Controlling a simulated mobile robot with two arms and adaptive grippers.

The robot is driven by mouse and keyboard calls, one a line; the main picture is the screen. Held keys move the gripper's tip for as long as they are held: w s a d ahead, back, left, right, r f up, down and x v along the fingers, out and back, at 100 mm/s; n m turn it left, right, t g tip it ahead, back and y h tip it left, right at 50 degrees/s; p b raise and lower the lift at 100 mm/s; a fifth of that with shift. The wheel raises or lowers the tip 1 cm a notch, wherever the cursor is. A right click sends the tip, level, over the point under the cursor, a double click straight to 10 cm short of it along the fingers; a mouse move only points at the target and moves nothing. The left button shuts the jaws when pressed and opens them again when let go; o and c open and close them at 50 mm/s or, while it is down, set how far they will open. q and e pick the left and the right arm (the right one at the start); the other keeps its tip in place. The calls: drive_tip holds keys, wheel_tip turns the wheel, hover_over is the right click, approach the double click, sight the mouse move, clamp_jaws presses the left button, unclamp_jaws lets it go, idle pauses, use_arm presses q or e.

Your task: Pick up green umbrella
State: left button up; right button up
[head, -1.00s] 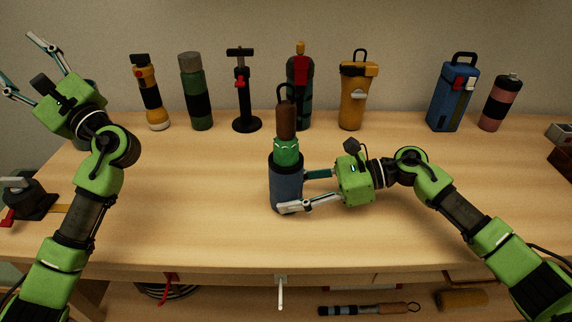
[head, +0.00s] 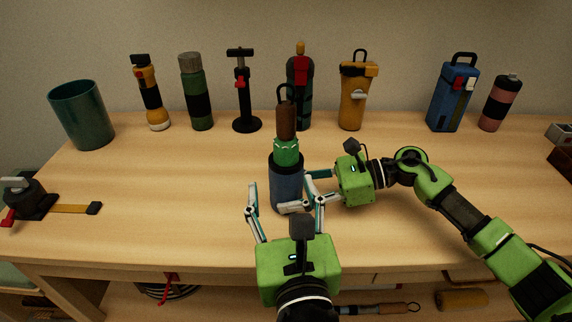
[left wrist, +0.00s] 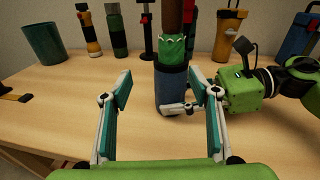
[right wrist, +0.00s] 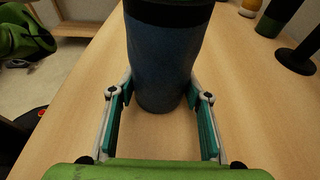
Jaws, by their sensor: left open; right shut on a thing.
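The green umbrella (head: 286,151) with a brown handle and dark loop stands upright in a blue cylindrical sleeve (head: 287,182) at the middle of the table. It also shows in the left wrist view (left wrist: 174,50). My right gripper (head: 306,190) is shut on the blue sleeve from the right, and the sleeve (right wrist: 162,55) fills its jaws in the right wrist view. My left gripper (head: 284,196) is open and empty, just in front of the sleeve, with its fingers spread to either side. The umbrella's lower part is hidden inside the sleeve.
A teal bin (head: 82,115) stands at the back left. A row of bottles, a pump (head: 242,95) and a blue case (head: 452,95) lines the back. A black device with a yellow strap (head: 72,208) lies at the left edge. The table's front right is clear.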

sight(287, 151)
use_arm(q)
drive_tip(key=shift+m+t+h, duration=0.4)
drive_tip(key=shift+m, duration=0.2)
drive_tip(key=w, duration=0.3)
drive_tip(key=w+r, duration=0.1)
drive_tip(key=w, duration=0.3)
drive_tip(key=w+r, duration=0.1)
drive_tip(key=w, duration=0.2)
drive_tip(key=shift+w+d+r, duration=0.15)
drive_tip(key=shift+w+d, duration=0.1)
drive_tip(key=shift+d, duration=0.05)
drive_tip(key=shift+c, duration=0.3)
clamp_jaws()
drive_tip(key=shift+r, duration=0.15)
wheel_tip(287, 151, up, 18)
drive_tip(key=shift+f, duration=0.1)
